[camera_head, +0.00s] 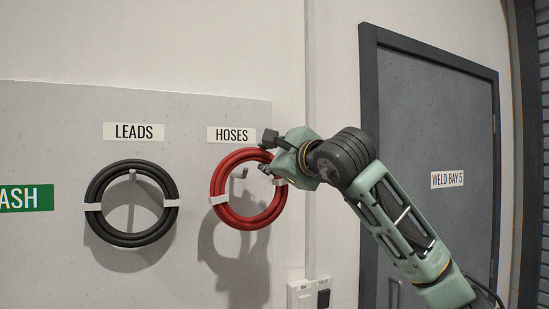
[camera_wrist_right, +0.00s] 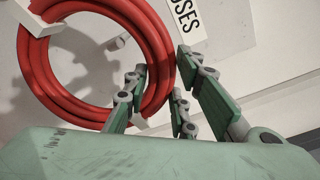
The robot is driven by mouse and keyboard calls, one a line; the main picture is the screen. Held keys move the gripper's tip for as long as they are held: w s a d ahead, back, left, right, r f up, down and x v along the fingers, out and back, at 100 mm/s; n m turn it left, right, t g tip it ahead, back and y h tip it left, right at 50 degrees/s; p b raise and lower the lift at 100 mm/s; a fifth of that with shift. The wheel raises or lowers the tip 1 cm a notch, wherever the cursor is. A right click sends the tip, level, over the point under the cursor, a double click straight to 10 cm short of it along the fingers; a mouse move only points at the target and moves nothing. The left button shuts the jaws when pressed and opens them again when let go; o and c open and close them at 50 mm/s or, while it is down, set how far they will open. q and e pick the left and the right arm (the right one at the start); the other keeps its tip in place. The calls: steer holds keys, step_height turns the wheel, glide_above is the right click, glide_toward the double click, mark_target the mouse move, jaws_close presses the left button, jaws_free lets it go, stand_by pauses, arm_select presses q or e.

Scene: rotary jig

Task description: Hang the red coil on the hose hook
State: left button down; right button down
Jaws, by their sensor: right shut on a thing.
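The red coil (camera_head: 229,215) is upright in front of the board under the HOSES label (camera_head: 231,135), with white ties on its left and right sides. My right gripper (camera_head: 268,154) is shut on the coil's upper right side. In the right wrist view its fingers (camera_wrist_right: 161,88) sit on both sides of the red coil (camera_wrist_right: 40,75). The hose hook (camera_head: 240,173) shows through the coil's opening, a little below its top inner edge; the hook (camera_wrist_right: 117,42) also shows inside the ring in the wrist view. I cannot tell whether the coil touches it. My left gripper is not in view.
A black coil (camera_head: 131,240) hangs at the left under the LEADS label (camera_head: 134,132). A green sign (camera_head: 26,198) is at the far left. A wall switch box (camera_head: 300,294) is below my right gripper. A grey door (camera_head: 430,120) stands behind my right arm.

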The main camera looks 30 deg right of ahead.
steer(key=shift+w+r+p, duration=0.15)
steer(key=shift+w+p, duration=0.7)
steer(key=shift+w, duration=0.75)
steer(key=shift+w+d, duration=0.1)
steer(key=shift+w, duration=0.1)
steer(key=shift+w+f+b, duration=0.3)
steer(key=shift+f+b, duration=0.1)
steer(key=shift+f, duration=0.2)
steer(key=shift+w+f+b, duration=0.3)
steer(key=shift+f+b, duration=0.1)
steer(key=shift+f, duration=0.2)
